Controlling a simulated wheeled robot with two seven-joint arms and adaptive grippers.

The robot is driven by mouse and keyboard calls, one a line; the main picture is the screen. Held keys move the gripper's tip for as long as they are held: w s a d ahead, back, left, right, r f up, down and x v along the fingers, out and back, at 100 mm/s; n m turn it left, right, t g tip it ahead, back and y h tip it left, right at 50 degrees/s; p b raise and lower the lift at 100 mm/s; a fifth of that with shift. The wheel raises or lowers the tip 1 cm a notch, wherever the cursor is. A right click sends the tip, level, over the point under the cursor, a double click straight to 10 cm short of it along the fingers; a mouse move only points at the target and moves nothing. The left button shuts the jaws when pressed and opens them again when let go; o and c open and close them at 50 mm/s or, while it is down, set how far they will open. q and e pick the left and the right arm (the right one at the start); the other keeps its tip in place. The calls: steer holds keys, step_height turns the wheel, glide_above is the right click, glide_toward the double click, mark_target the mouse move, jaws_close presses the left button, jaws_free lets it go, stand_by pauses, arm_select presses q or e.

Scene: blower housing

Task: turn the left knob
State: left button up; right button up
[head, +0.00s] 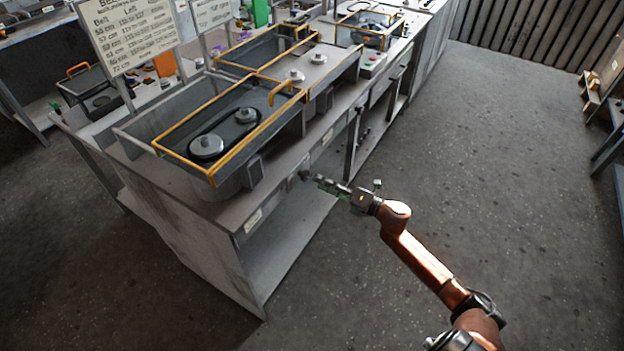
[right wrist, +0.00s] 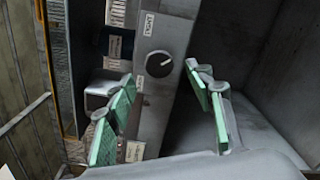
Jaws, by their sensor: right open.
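A round dark knob (right wrist: 158,63) with a pale pointer line sits on the grey front panel in the right wrist view. A small white label is beside it, too small to read surely. In the head view the knob (head: 305,174) shows small on the bench front, just beyond my right gripper (head: 325,183). In the right wrist view my right gripper (right wrist: 162,88) is open, its green-padded fingers apart on either side of the knob's line; nothing is between them. I cannot tell how far the tips are from the knob. My left gripper is not in view.
The blower housing bench (head: 222,212) carries open bins with orange rims, one holding a belt (head: 226,133) on two pulleys. A sign (head: 128,32) stands behind. An open shelf space lies below the panel. The floor (head: 480,150) at right is clear.

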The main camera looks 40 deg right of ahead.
steer(key=v, duration=0.6)
stand_by(0.4)
